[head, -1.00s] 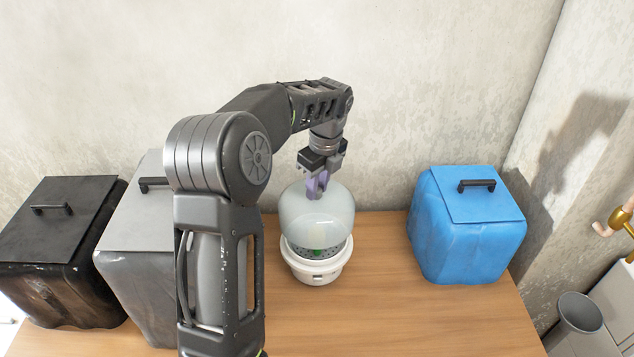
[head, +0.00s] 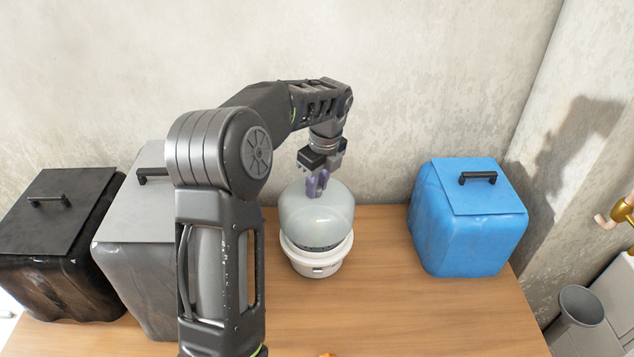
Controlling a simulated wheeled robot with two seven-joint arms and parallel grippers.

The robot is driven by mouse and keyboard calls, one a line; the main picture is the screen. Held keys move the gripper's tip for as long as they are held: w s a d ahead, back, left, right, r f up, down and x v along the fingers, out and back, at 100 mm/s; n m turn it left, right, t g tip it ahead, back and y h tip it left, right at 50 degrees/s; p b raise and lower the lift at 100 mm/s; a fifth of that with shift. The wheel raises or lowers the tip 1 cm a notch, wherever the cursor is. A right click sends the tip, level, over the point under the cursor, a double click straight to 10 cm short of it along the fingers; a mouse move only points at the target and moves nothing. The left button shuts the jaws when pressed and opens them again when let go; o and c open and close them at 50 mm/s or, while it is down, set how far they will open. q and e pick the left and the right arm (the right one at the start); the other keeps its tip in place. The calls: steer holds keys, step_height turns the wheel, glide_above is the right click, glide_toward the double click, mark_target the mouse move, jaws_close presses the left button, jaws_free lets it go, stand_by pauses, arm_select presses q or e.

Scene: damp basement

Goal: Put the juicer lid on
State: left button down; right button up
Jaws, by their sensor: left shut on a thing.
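The juicer base (head: 318,266) is a white round body standing on the wooden table. The juicer lid (head: 316,215) is a clear pale dome, right over the base, with its lower rim at the base's upper rim. Whether it is fully seated cannot be told. My left gripper (head: 317,190) reaches down from above and is shut on the top of the lid. The lid looks about upright. My right gripper is not in view.
A blue bin (head: 468,235) with a handled cover stands to the right. A grey bin (head: 125,250) and a black bin (head: 55,270) stand to the left. A small orange thing (head: 327,355) shows at the bottom edge. The table (head: 400,310) is clear right of the juicer.

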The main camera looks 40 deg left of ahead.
mark_target(318, 196)
arm_select(q)
steer(key=shift+f+b, duration=1.4)
steer(key=shift+f, duration=1.55)
steer(key=shift+f, duration=0.25)
steer(key=c, duration=1.1)
jaws_free()
steer(key=shift+d+r+b, duration=0.2)
steer(key=shift+r, duration=1.1)
steer(key=shift+d+r+b, duration=0.15)
steer(key=shift+r+b, duration=0.1)
steer(key=shift+r, duration=1)
steer(key=shift+d+r+b, duration=0.2)
steer(key=shift+r, duration=1.1)
